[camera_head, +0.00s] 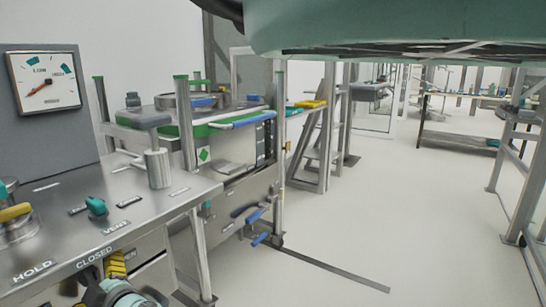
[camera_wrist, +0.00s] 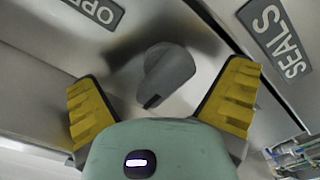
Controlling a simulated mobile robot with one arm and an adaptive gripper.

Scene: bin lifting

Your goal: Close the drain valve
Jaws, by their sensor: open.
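A grey knob (camera_wrist: 168,72) with a dark slot at its lower end sits on a metal panel in the wrist view. It lies between a partly cut-off label beginning "OPE" (camera_wrist: 95,10) and a "SEALS" label (camera_wrist: 275,36). No label naming it as the drain valve is legible. My gripper (camera_wrist: 163,84) is open, its yellow fingers on either side of the knob with gaps showing. In the head view my gripper (camera_head: 116,264) is at the bottom left, in front of the panel below the bench's "CLOSED" label (camera_head: 94,257). It hides the knob there.
The steel bench top (camera_head: 130,190) carries a teal handle (camera_head: 97,207) near "VENT", a yellow-handled part (camera_head: 15,213) and a grey post (camera_head: 157,168). A dial gauge (camera_head: 45,82) stands behind. Blue-handled levers (camera_head: 254,217) stick out beyond the bench.

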